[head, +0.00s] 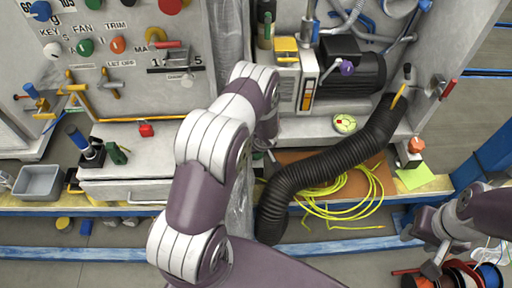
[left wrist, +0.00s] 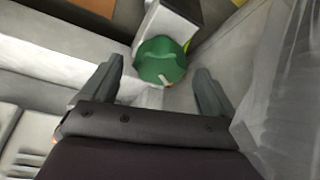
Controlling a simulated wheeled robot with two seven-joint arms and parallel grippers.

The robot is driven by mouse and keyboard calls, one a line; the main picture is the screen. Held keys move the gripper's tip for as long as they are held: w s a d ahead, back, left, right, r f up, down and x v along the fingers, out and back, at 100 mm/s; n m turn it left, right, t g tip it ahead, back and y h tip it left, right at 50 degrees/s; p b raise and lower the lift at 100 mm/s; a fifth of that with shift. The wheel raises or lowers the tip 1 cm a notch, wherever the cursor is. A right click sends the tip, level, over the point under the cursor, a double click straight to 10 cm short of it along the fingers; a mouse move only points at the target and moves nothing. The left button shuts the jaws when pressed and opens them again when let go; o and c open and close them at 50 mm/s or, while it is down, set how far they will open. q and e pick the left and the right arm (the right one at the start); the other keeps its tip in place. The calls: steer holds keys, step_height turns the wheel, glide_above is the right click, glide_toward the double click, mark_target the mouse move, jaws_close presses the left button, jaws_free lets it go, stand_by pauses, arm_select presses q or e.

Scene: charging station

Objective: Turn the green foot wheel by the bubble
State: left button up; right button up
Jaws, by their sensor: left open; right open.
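A green foot wheel (left wrist: 160,62) with a pale pointer mark shows in the left wrist view, below a white block. My left gripper (left wrist: 155,85) is open, with one finger on each side of the wheel and visible gaps between. Whether the fingers reach level with it I cannot tell. In the head view my left arm hides the wheel and most of that gripper. A round yellow-green disc with a red spot, seemingly the bubble level (head: 345,123), sits on the bench right of my left arm. My right gripper (head: 425,252) is open and empty at the lower right, in front of the bench.
A black corrugated hose (head: 320,170) and a coiled yellow cable (head: 345,197) lie right of my left arm. A black motor (head: 353,75) stands behind. Clear plastic sheeting (left wrist: 290,90) hangs close to the left gripper's right side. A grey bin (head: 38,182) is at far left.

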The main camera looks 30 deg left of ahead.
arm_select(q)
steer(key=shift+w+a+f, duration=0.2)
steer(key=shift+a+f, duration=0.1)
steer(key=shift+f, duration=0.3)
steer(key=c, duration=1)
steer(key=shift+w+r+n+g+p, duration=0.1)
steer(key=shift+r+n+g+p, duration=0.2)
steer(key=shift+n+p, duration=0.75)
steer(key=shift+c, duration=0.2)
steer(key=shift+f+n+g+y+p, duration=0.15)
steer(key=shift+n+g+y+p, duration=0.15)
steer(key=shift+n+p, duration=0.35)
steer(key=n, duration=0.1)
steer(key=n+g, duration=0.1)
steer(key=shift+w+d+f+n, duration=0.1)
steer(key=shift+w+f+n, duration=0.1)
steer(key=shift+n, duration=0.2)
steer(key=shift+n+g+b, duration=0.8)
steer(key=shift+n+b, duration=0.45)
steer(key=shift+n, duration=0.65)
steer(key=shift+w+r+n, duration=0.1)
steer(key=shift+n, duration=0.2)
